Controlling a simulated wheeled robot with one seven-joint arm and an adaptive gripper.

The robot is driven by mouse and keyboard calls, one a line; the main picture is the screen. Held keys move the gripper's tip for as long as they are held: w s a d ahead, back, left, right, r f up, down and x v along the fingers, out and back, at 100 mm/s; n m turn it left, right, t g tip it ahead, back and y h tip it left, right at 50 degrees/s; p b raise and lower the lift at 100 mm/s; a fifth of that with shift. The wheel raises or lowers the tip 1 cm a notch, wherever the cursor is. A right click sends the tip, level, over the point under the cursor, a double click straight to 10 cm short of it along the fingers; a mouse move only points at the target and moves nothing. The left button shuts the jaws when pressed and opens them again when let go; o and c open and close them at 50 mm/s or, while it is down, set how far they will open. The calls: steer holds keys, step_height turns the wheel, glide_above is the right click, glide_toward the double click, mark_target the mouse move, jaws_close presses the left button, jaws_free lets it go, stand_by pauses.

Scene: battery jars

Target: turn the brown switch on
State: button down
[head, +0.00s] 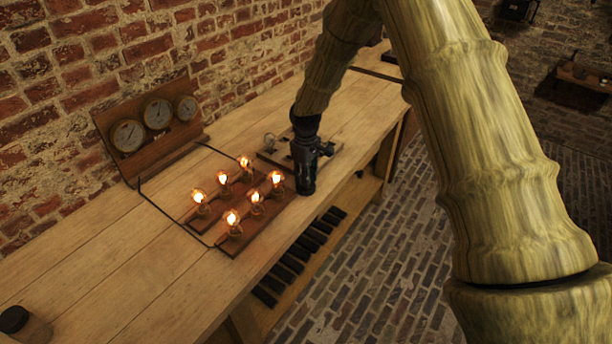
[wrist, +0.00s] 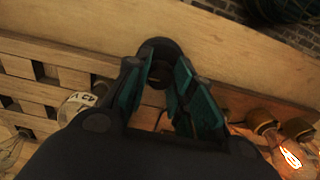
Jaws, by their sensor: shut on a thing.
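My gripper (head: 305,187) points down over the front part of the bench, just right of the lamp board. In the wrist view, my gripper (wrist: 160,78) has its teal-padded fingers closed around a small dark round piece (wrist: 159,70). This looks like the knob of the brown switch, but its colour is too dark to be sure. In the head view my gripper hides it. Whether the switch stands on or off cannot be told.
Several lit bulbs (head: 232,217) stand on a brown board (head: 249,235) left of my gripper. A wooden board (head: 273,158) lies behind it. A three-dial panel (head: 140,165) leans by the brick wall. A dark knob (head: 14,319) sits at the bottom left.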

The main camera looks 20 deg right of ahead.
steer(key=shift+w+r, duration=0.1)
steer(key=c, duration=1.2)
jaws_free()
step_height(320, 180, up, 12)
steer(key=shift+f, duration=0.1)
